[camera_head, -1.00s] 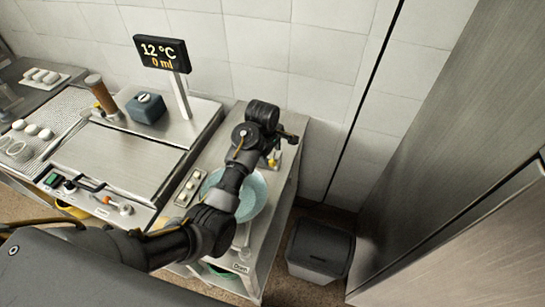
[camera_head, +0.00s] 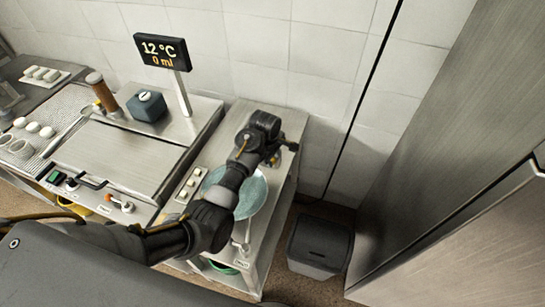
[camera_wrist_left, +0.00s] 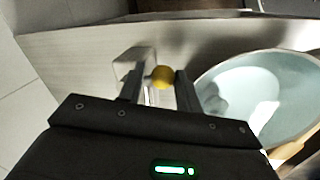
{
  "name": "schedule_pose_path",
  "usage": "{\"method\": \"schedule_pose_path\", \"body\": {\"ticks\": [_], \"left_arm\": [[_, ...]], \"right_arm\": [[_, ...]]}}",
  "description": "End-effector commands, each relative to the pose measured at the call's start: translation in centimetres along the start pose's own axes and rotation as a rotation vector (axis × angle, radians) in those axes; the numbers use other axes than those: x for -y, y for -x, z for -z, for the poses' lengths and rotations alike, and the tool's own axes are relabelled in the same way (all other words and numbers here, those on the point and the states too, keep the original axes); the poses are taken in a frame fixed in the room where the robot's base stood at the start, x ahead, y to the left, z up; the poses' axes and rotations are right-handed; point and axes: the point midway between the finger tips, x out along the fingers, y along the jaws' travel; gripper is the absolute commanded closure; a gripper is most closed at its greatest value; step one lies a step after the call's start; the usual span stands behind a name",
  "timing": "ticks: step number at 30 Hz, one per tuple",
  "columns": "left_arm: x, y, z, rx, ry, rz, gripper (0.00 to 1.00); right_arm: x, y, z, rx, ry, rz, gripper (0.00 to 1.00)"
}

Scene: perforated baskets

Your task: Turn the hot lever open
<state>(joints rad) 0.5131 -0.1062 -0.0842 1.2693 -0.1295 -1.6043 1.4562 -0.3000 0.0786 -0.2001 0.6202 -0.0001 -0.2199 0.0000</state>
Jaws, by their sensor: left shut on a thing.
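My left gripper (camera_head: 272,155) reaches over the far part of the metal counter beside the pale blue basin. In the left wrist view, its two fingers (camera_wrist_left: 158,88) are shut on a small yellow knob (camera_wrist_left: 162,76), with a pale post below it. A pale block stands just behind the knob (camera_wrist_left: 130,64). I take the knob to be the end of the lever; no hot label is readable. In the head view my gripper hides most of this. My right gripper is not in view.
The pale blue basin (camera_head: 252,196) is close beside my left gripper; it shows large in the left wrist view (camera_wrist_left: 270,85). A display (camera_head: 162,52) reads 12 °C and 0 ml. A dark bin (camera_head: 320,245) stands on the floor, right of the counter (camera_head: 213,150).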

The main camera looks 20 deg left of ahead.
Motion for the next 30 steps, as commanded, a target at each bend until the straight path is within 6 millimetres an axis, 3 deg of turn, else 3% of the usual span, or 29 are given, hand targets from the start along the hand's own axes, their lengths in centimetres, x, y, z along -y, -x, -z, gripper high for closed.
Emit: {"method": "schedule_pose_path", "body": {"ticks": [10,21,30], "left_arm": [[0.0,0.1,0.4,-0.001,-0.001,-0.003,0.91],[0.5,0.4,2.0,0.046,-0.257,-0.006,0.91],[0.5,0.5,2.1,0.050,-0.291,-0.009,0.91]], "right_arm": [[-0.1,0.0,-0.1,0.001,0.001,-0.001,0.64],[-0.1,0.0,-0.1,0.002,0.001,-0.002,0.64],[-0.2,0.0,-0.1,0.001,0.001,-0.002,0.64]]}}
